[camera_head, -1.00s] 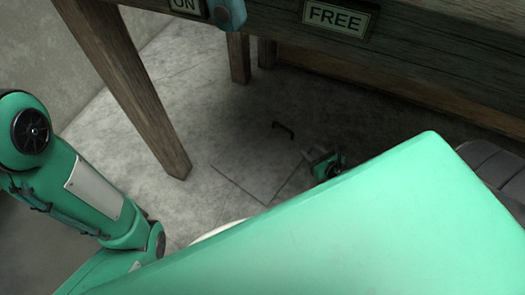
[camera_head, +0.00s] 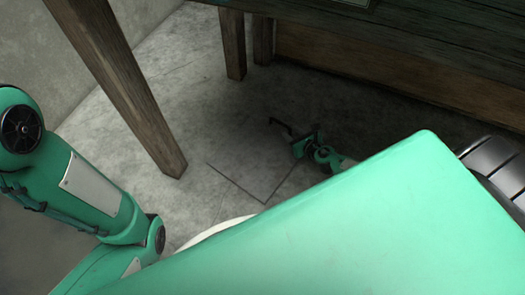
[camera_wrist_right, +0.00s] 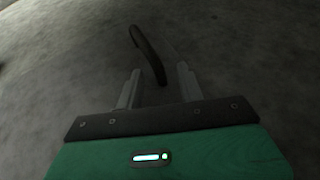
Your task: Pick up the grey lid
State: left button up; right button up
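The grey lid (camera_head: 236,170) looks like a flat panel flush with the grey floor under the wooden frame, with dark seams at its near corner. A dark bar handle (camera_head: 281,126) stands on it; it also shows in the right wrist view (camera_wrist_right: 147,48). My right gripper (camera_head: 303,137) is low over the lid at the handle's right end. In the right wrist view my right gripper (camera_wrist_right: 158,70) is open, with the handle's near end between its fingertips. I cannot tell whether they touch. My left arm shows at the left, but its gripper is out of view.
A wooden leg (camera_head: 125,90) slants down at the left, and another post (camera_head: 232,45) stands farther back. A dark wooden beam (camera_head: 400,55) crosses the upper right. My own green body covers the lower right. The floor left of the handle is clear.

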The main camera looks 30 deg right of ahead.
jog(key=shift+w, duration=0.15)
grip_shut()
dwell(1.4)
